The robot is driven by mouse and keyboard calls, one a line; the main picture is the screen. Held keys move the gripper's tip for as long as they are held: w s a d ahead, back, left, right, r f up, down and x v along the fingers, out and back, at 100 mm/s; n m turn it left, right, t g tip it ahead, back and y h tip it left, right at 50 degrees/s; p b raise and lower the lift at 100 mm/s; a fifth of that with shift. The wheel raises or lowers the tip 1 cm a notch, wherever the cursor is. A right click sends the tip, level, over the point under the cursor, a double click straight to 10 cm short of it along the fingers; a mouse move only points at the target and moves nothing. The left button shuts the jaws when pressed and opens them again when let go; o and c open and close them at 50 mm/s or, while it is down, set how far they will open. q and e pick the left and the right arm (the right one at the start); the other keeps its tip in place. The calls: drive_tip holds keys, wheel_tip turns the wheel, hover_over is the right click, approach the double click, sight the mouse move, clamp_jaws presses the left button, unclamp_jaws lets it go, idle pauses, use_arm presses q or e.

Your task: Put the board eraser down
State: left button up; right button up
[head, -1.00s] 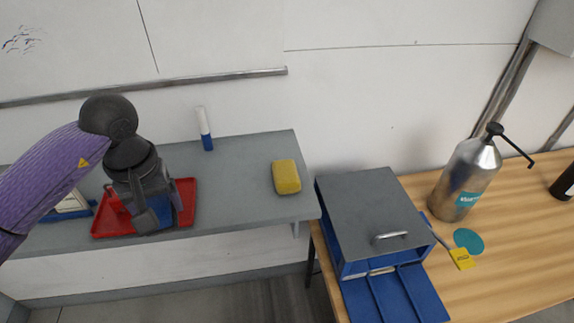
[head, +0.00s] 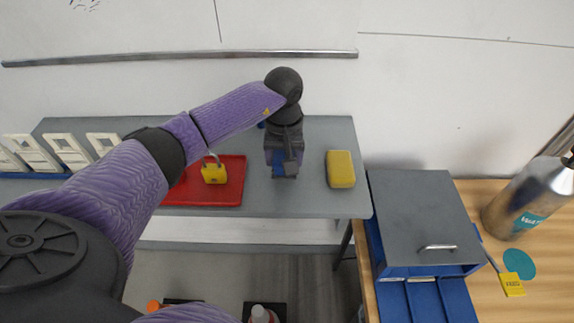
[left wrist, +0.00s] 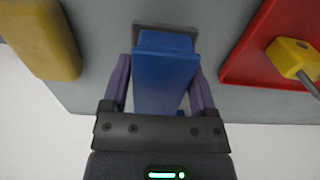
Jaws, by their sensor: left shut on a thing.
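The board eraser (left wrist: 165,80) is a blue block with a dark grey pad at its far end. My left gripper (left wrist: 160,72) is shut on it, one finger on each side. In the head view the left gripper (head: 286,158) is over the grey shelf (head: 312,190), between the red tray and the yellow sponge. A blue part of the eraser (head: 278,160) shows there beside the gripper. The eraser is at or just above the shelf surface; I cannot tell whether it touches. My right gripper is not in view.
The red tray (head: 230,187) with a yellow padlock (head: 214,173) lies left of the gripper. The yellow sponge (head: 341,169) lies close on its right. White frames (head: 66,150) stand at the shelf's left. A grey-topped blue box (head: 420,210) stands right of the shelf.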

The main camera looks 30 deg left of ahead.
sight(284, 153)
use_arm(q)
wheel_tip(284, 153, down, 3)
drive_tip(key=shift+r, duration=0.1)
drive_tip(key=shift+b, duration=0.3)
drive_tip(key=o, duration=1)
wheel_tip(284, 153, up, 12)
drive_tip(key=shift+r+p, duration=0.1)
drive_tip(key=shift+p, duration=0.7)
